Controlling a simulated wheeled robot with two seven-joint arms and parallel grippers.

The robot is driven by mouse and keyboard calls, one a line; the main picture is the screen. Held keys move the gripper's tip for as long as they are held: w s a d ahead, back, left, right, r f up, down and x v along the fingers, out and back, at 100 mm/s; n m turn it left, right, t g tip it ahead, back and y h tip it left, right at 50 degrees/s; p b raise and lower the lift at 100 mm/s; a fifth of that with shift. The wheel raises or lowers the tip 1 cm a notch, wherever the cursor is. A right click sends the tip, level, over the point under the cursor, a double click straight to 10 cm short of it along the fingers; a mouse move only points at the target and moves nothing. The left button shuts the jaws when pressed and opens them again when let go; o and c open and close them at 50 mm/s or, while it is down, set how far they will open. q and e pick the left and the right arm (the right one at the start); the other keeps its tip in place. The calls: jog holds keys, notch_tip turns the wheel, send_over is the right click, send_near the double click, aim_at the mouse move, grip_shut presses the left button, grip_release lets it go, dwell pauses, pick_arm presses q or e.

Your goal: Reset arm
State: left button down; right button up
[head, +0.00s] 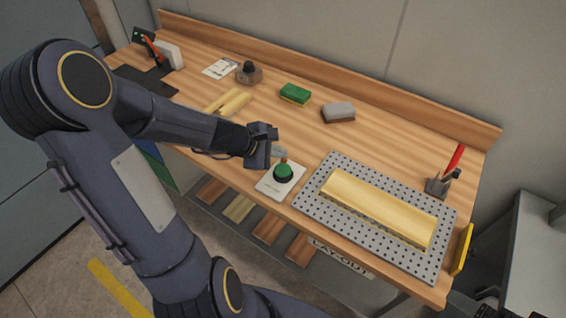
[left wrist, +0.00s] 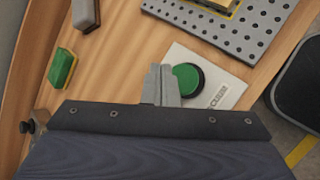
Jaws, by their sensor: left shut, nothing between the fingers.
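My left arm comes in from the left in the head view. My left gripper (head: 281,155) is shut and empty, just above and behind the green button (head: 284,172) on its white plate (head: 268,187). In the left wrist view the shut fingers (left wrist: 161,85) show beside the green button (left wrist: 188,80), overlapping its left edge in the picture. I cannot tell whether they touch it. My right gripper is not in view.
A perforated grey plate (head: 312,195) with a yellow block (head: 378,209) lies to the right. A green sponge (head: 295,94), a grey block (head: 338,112) and a dark knob (head: 249,71) stand behind. A pen holder (head: 438,186) is at the far right. Bare wood lies mid-table.

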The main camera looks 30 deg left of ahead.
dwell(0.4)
pick_arm(q)
jog(key=s+d+r+m, duration=0.4)
jog(key=d+r+m, duration=0.1)
jog(key=r+m, duration=0.15)
jog(key=s+d+r+m+g, duration=0.1)
jog(key=s+m, duration=0.5)
jog(key=s, duration=0.2)
jog(key=s+d+r+m+g, duration=0.1)
jog(key=s+d+m, duration=0.1)
jog(key=s+m, duration=0.5)
jog(key=shift+s+r+y+b, duration=0.3)
jog(key=shift+s+r, duration=0.1)
jog(key=shift+s, duration=0.65)
